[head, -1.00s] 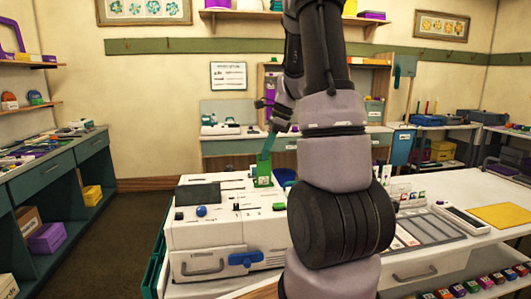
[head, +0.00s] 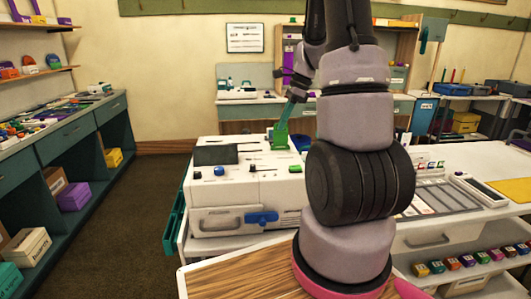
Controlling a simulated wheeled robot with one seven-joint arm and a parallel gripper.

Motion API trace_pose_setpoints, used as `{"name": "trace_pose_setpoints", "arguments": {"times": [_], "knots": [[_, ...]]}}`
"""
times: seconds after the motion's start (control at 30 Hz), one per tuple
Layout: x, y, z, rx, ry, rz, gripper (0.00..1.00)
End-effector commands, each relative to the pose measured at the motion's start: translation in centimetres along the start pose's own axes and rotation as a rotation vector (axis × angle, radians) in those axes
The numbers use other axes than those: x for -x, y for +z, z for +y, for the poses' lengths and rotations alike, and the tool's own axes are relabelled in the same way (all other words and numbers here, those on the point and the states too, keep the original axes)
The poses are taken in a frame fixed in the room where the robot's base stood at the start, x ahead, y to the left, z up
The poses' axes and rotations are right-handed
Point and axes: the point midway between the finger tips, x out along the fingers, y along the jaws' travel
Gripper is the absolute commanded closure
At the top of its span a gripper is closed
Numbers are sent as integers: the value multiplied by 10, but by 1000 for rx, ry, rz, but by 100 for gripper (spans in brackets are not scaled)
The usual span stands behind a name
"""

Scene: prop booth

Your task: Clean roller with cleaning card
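A white printer-like machine (head: 222,195) with a dark screen, a blue knob and a blue front handle stands left of my arm. A teal-green strip (head: 283,122), seemingly the cleaning card, stands tilted over the back right of its top. Its lower end meets a brighter green piece (head: 279,143) there; I cannot tell whether it is in a slot. My gripper (head: 294,97) is at the strip's upper end and appears shut on it, small in view. No roller can be made out.
A wooden surface (head: 235,278) lies in front of the machine. To the right, a white counter (head: 480,157) carries trays and a yellow sheet (head: 512,189), with small coloured blocks (head: 468,262) below. A teal shelf unit (head: 60,150) stands left; the floor between (head: 140,215) is clear.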

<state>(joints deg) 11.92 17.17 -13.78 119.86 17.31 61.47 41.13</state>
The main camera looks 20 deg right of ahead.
Motion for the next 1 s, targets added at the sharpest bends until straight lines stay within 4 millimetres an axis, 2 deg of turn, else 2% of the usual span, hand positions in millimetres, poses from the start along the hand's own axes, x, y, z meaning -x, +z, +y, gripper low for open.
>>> {"name": "trace_pose_setpoints", "arguments": {"times": [1.0], "knots": [[-35, -15, 0, -1, 1, 0, 100]]}}
